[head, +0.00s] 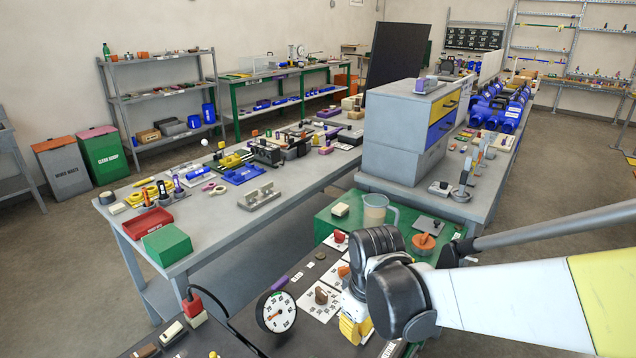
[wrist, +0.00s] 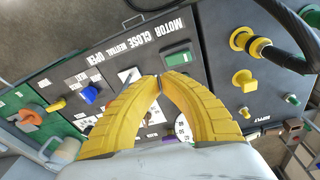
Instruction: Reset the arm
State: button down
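My arm reaches in from the right of the head view and bends down at its dark wrist joint. My gripper (head: 354,328) is low over the dark control panel of the cart, partly hidden by the wrist. In the wrist view my gripper (wrist: 159,80) shows two curved yellow fingers whose tips meet, with nothing visible held between them. The control panel (wrist: 130,20) lies beyond the fingers, lettered MOTOR, CLOSE, NEUTRAL, OPEN. Whether the fingertips touch the panel I cannot tell. The fingers hide part of its labels and a white gauge.
The panel carries a blue knob (wrist: 90,95), a green switch (wrist: 178,58) and yellow plugs (wrist: 243,80) with a black cable. A round gauge (head: 276,311) stands left of my gripper. A green-topped surface with a beaker (head: 375,208) is behind it. Workbenches (head: 300,185) hold tools.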

jog(key=s+d+r+m+t, duration=0.5)
jog(key=s+d+r+m, duration=0.3)
jog(key=s+d+r, duration=0.2)
jog(key=shift+d+r+t, duration=0.25)
jog(key=shift+r+t, duration=0.15)
jog(key=shift+r, duration=0.25)
